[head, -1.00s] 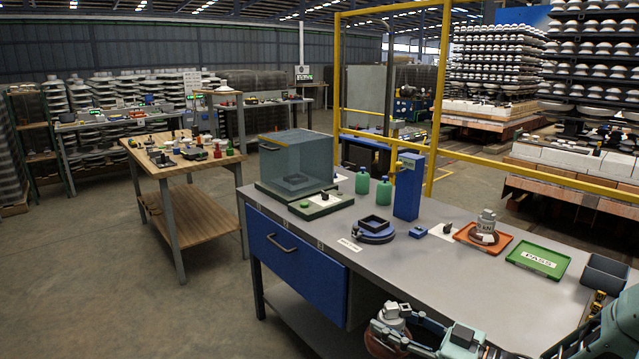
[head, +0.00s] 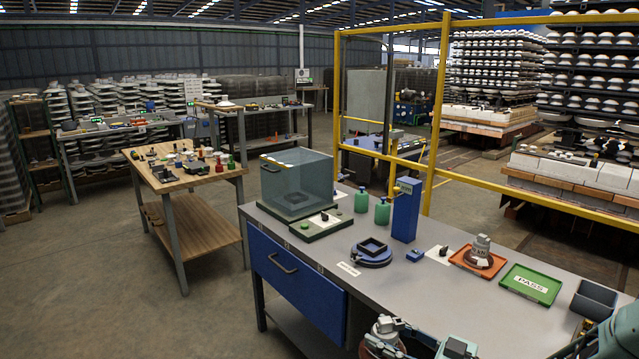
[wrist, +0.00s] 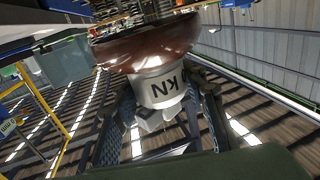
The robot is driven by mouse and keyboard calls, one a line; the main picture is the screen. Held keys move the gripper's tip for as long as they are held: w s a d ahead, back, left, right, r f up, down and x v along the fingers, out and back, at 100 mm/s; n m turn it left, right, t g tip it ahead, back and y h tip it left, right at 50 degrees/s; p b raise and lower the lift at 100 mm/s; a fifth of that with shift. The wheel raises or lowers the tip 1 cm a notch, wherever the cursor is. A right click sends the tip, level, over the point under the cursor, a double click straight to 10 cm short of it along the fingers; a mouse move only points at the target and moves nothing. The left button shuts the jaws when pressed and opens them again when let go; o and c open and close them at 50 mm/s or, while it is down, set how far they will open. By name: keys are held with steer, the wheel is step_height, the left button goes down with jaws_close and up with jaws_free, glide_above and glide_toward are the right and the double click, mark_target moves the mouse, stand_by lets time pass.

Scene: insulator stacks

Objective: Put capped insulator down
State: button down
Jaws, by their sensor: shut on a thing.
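My gripper (wrist: 165,100) is shut on a capped insulator, with a finger on each side of its pale cap (wrist: 160,88), which is marked KN. The insulator's glossy red-brown disc (wrist: 148,48) shows above the cap in the wrist view. In the head view my gripper (head: 420,346) is at the bottom edge, in front of the grey workbench (head: 440,298); the held insulator (head: 384,328) is partly cut off there. A second capped insulator (head: 481,250) stands upright on an orange tray (head: 456,261). A green tray (head: 517,291) marked PASS is empty.
A dark bin (head: 594,300) is at right. The bench's front middle is clear.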

step_height(320, 180, up, 11)
steer(key=p, duration=1.3)
steer(key=shift+r, duration=0.1)
steer(key=shift+a+r, duration=0.1)
steer(key=shift+w+a+r+m+t+h, duration=0.15)
steer(key=shift+a+r+m+t+h, duration=0.05)
steer(key=shift+m+t+h, duration=0.2)
steer(key=shift+w+a+r+m+t+h, duration=0.1)
steer(key=shift+a+r+m+t+h, duration=0.15)
steer(key=shift+t+h, duration=0.2)
steer(key=shift+d+m+t+h, duration=0.1)
steer(key=shift+m+t+h, duration=0.75)
steer(key=shift+t, duration=0.1)
steer(key=shift+s+d+f+m+t+h, duration=0.1)
steer(key=shift+d+f+m+t+h, duration=0.15)
steer(key=shift+m+t+h, duration=0.35)
steer(key=shift+s+d+f+m+t+h, duration=0.1)
steer(key=shift+f+m+t+h, duration=0.25)
steer(key=shift+h, duration=0.35)
steer(key=shift+d, duration=0.1)
